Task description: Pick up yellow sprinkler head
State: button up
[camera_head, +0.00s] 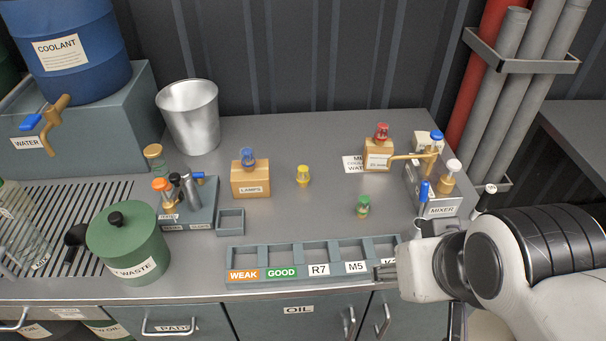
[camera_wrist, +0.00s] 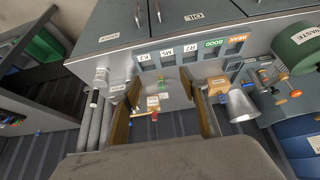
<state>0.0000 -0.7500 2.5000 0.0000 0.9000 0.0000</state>
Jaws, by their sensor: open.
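The yellow sprinkler head (camera_head: 303,175) stands upright on the grey bench in the head view, right of the LAMPS box and apart from other things. I cannot clearly make it out in the wrist view. My gripper (camera_head: 384,272) is at the bench's front edge, by the right end of the labelled tray, to the right of and nearer than the yellow head. In the wrist view, which shows the bench upside down, the two fingers of my gripper (camera_wrist: 165,112) are spread wide with nothing held between them.
A blue head (camera_head: 248,158) sits on the LAMPS box (camera_head: 250,183). A green head (camera_head: 363,206) stands nearer the labelled tray (camera_head: 232,252). A red head (camera_head: 382,132) tops another box at the back, beside the mixer (camera_head: 443,208). The bench around the yellow head is clear.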

jog(key=w+d+f+n+t+h, duration=0.1)
jog(key=w+d+t, duration=0.15)
jog(key=w, duration=1.05)
jog(key=w+d+f+n+t, duration=0.15)
jog(key=w+d, duration=0.25)
jog(key=w, duration=0.8)
jog(key=n+t+y, duration=0.1)
jog(key=n+y, duration=0.4)
jog(key=y, duration=0.3)
send_near(308, 175)
jog(key=shift+w+d+r, duration=0.1)
jog(key=shift+w+d, duration=0.1)
jog(key=shift+d, duration=0.3)
jog(key=shift+w+d, duration=0.25)
jog(key=shift+d, duration=0.25)
jog(key=shift+s+a+f+y, duration=0.25)
jog(key=shift+a+f+y, duration=0.2)
jog(key=shift+y, duration=0.35)
jog(key=shift+w+a, duration=0.1)
jog(key=shift+x, duration=3.3)
